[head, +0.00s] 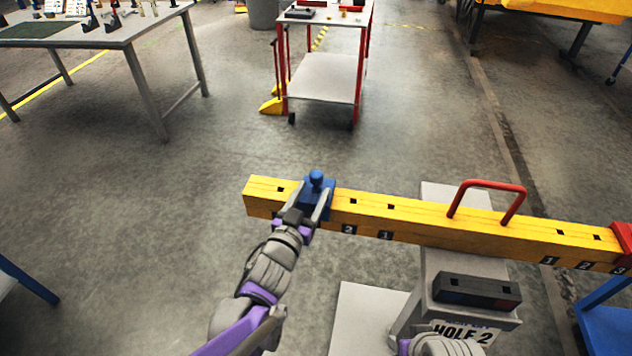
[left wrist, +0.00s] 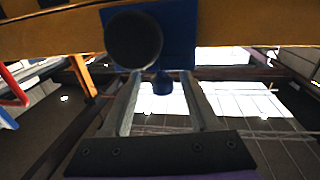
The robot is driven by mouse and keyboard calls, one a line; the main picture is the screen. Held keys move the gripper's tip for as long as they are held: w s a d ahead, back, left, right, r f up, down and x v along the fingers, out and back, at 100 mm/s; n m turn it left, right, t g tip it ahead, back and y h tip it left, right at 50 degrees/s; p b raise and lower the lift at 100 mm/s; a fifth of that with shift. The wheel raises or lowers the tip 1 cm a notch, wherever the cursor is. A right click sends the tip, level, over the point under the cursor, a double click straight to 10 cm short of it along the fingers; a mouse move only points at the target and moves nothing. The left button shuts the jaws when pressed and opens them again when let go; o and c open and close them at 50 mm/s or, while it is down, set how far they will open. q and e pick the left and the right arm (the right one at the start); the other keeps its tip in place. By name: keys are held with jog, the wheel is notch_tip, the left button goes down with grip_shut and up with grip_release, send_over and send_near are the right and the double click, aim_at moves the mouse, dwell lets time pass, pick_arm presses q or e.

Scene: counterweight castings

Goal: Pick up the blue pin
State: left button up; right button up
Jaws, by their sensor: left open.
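The blue pin (head: 316,180) shows a round knob standing upright on top of a blue block (head: 318,205), near the left end of a yellow beam (head: 370,210). In the left wrist view, a small blue knob, which looks like the pin (left wrist: 162,85), shows between the finger ends, below the blue block (left wrist: 182,30). My left gripper (head: 311,200) is open, its two fingers reaching up at the block, just below the knob. Whether the fingers touch it is unclear. The pin's lower part is hidden.
The beam rests on a grey stand marked HOLE 2 (head: 475,332), with a red handle (head: 488,187) on top and a red end piece (head: 622,240) at right. A dark round disc (left wrist: 133,38) shows by the block. A trolley (head: 328,78) and table (head: 95,32) stand behind.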

aim_at(315, 185)
pick_arm(q)
jog(key=x, duration=0.3)
jog(key=shift+w, duration=0.3)
jog(key=shift+c, duration=0.2)
grip_shut()
